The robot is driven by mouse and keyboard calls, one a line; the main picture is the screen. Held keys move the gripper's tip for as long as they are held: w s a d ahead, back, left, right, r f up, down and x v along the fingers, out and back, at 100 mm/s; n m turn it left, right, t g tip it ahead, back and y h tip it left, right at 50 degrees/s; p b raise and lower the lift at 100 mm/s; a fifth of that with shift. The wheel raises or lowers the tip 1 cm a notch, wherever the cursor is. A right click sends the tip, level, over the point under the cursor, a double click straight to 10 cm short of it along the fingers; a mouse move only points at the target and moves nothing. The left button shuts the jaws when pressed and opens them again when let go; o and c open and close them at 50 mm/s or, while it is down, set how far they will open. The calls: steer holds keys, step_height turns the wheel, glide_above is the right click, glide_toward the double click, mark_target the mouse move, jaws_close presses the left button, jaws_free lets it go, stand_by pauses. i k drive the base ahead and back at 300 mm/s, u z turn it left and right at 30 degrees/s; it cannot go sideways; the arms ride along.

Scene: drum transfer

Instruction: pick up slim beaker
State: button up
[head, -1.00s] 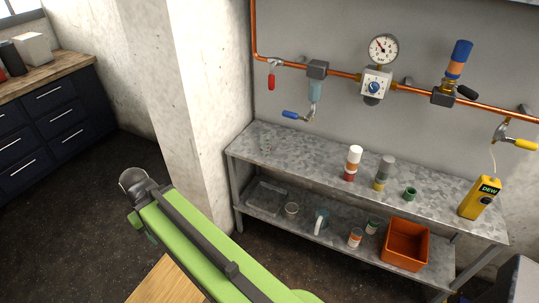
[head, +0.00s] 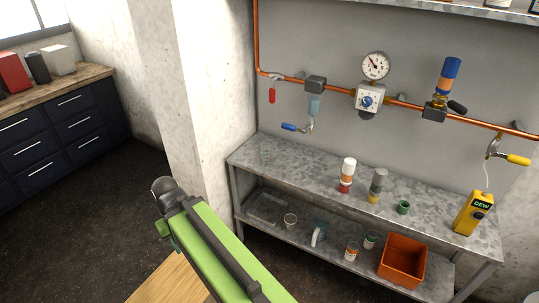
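My green arm reaches up from the bottom of the head view and ends in a dark rounded joint, left of the bench and well apart from the vessel. My gripper's fingers do not show.
The bench top also holds a white-and-red container (head: 347,170), a grey-and-yellow one (head: 377,182), a green cup (head: 403,207) and a yellow DEW meter (head: 472,213). An orange bin (head: 402,260) stands on the lower shelf. A pillar (head: 190,90) borders the bench's left end.

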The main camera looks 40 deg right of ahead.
mark_target(265, 147)
steer(key=u, duration=0.05)
steer(key=i, duration=1.35)
